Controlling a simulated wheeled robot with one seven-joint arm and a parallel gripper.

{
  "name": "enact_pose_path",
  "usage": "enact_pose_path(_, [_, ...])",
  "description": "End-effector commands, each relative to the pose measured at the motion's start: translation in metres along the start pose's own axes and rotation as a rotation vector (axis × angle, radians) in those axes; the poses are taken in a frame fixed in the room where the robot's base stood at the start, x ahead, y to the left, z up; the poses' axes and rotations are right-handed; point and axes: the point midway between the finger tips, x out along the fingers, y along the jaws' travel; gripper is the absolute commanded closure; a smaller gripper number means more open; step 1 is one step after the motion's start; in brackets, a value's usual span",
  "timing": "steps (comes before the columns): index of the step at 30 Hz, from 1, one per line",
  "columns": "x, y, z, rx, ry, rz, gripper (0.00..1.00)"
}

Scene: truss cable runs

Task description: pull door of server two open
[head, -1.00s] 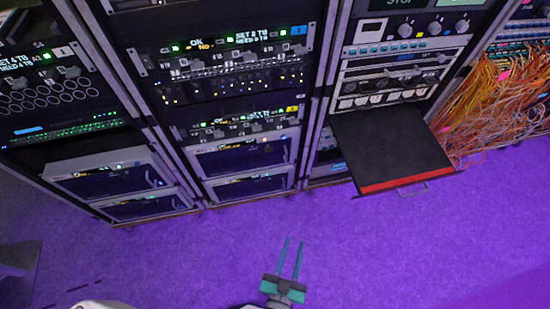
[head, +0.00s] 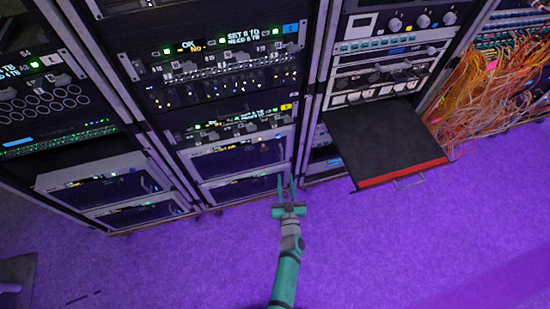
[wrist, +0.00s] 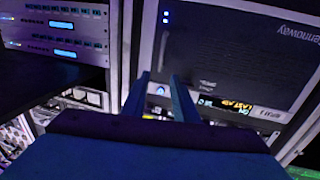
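Two white-framed servers with dark doors sit stacked at the bottom of the middle rack, an upper server (head: 238,157) and a lower server (head: 243,187). I cannot make out which is server two. My gripper (head: 286,178) is in front of the lower server's right end, its two fingers apart with nothing held. In the wrist view a dark door (wrist: 225,55) in a pale frame fills the right side and appears shut. A slim pale upright bar (wrist: 163,52), perhaps its handle, shows just beyond and between the open fingertips (wrist: 159,78). Contact cannot be told.
Two similar servers (head: 110,188) sit low in the left rack. A black pull-out shelf (head: 383,140) with a red front edge sticks out of the right rack, right of my gripper. Orange cables (head: 480,95) hang at far right. The purple floor (head: 400,250) in front is clear.

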Motion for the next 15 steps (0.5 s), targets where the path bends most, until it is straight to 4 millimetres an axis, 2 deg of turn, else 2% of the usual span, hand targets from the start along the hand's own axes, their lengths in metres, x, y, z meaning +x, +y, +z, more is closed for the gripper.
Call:
enact_pose_path(5, [0.016,-0.001,-0.001,0.000,0.002,-0.003,0.74])
enact_pose_path(15, [0.072,-0.001,-0.001,-0.001,0.003,-0.004,0.74])
